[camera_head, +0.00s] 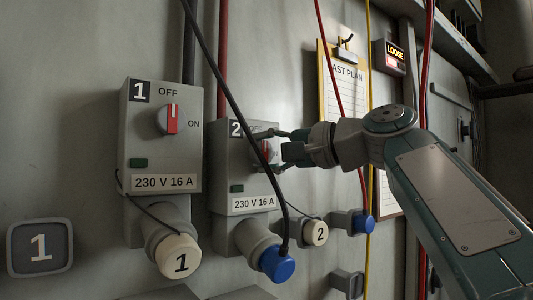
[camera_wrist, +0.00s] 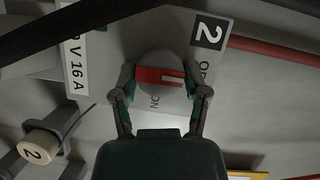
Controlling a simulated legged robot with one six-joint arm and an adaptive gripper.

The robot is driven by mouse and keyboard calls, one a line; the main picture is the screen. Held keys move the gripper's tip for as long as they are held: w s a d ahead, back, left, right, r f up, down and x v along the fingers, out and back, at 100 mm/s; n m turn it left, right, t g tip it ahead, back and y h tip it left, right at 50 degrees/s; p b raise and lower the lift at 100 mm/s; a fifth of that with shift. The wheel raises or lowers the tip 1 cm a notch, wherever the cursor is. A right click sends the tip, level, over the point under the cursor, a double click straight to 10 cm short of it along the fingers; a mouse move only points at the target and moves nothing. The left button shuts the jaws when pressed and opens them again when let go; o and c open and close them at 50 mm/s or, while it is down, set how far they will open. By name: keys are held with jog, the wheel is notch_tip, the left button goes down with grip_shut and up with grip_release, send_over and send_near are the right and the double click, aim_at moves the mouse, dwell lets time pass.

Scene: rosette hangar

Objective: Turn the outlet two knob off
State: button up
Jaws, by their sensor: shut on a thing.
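The outlet two box (camera_head: 228,178), marked 2 and 230 V 16 A, is on the wall in the head view. Its round grey knob with a red bar (camera_wrist: 150,76) shows in the wrist view. The bar lies across the picture, its white mark at the right end, on the side of the OFF lettering (camera_wrist: 204,72). ON is below the knob. My gripper (camera_wrist: 161,84) is shut on the knob, one finger at each side. In the head view my gripper (camera_head: 272,149) reaches in from the right and partly hides the knob (camera_head: 264,150).
A black cable (camera_head: 236,95) hangs across outlet two, down to a blue plug (camera_head: 277,264). Outlet one (camera_head: 135,160) is at the left, its red-barred knob (camera_head: 172,119) upright. A cream cap marked 2 (camera_head: 316,233) hangs below right. Red and yellow cables and a clipboard (camera_head: 343,75) are behind my arm.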

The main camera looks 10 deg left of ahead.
jog(key=shift+w+a+f, duration=0.1)
jog(key=shift+f, duration=0.25)
jog(key=o, duration=1.1)
jog(key=shift+o, duration=0.2)
jog(key=shift+a+r, duration=0.1)
jog(key=shift+r, duration=0.1)
jog(key=f+v, duration=0.1)
jog(key=v, duration=1.1)
jog(key=shift+r, duration=0.45)
